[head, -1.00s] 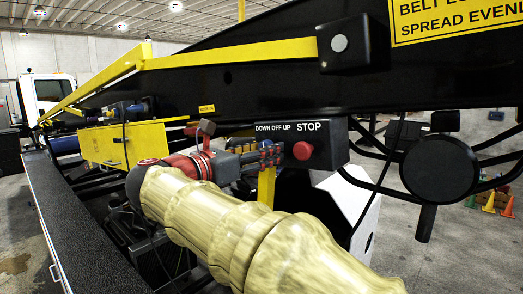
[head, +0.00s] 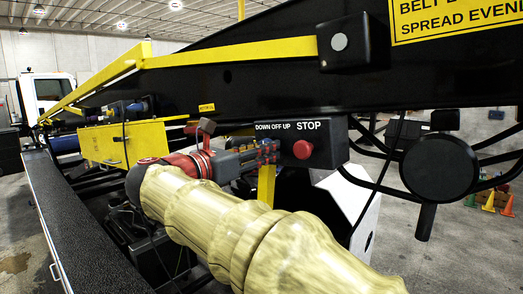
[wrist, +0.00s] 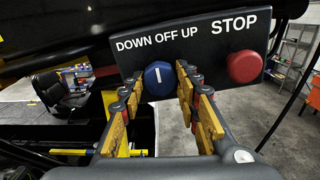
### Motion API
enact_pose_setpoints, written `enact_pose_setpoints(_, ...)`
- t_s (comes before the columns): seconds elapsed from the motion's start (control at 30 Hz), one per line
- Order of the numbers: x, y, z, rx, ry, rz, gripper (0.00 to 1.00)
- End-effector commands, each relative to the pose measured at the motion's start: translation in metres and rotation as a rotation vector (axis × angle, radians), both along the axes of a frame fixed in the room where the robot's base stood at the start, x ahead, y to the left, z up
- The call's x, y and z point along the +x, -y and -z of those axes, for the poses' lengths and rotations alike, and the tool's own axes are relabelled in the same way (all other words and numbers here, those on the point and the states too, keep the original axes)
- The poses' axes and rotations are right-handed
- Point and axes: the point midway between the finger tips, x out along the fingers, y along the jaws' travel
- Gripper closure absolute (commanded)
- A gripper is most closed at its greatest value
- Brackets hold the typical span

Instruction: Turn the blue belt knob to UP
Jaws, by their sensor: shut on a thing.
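The blue belt knob (wrist: 159,76) sits on a black control box under the words DOWN OFF UP. Its white mark stands about upright, under OFF. My gripper (wrist: 160,72) has a finger on each side of the knob and is shut on it. In the head view my gripper (head: 270,152) reaches the left part of the control box (head: 331,142), and its fingers hide the knob there.
The red STOP button (wrist: 246,66) is close to the right of my right finger, and also shows in the head view (head: 302,149). The black loader beam (head: 250,75) runs above. A yellow post (head: 266,185) stands below the box.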

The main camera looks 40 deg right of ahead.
Motion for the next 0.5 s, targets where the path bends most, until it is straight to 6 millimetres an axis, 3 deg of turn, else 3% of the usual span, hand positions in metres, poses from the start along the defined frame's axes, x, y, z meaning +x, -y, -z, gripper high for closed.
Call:
enact_pose_setpoints(0.27, 0.0, 0.0, 0.0006, 0.003, 0.043, 0.0, 0.93)
enact_pose_setpoints(0.5, -0.0001, 0.0, 0.0022, 0.013, 0.185, 0.0, 0.93)
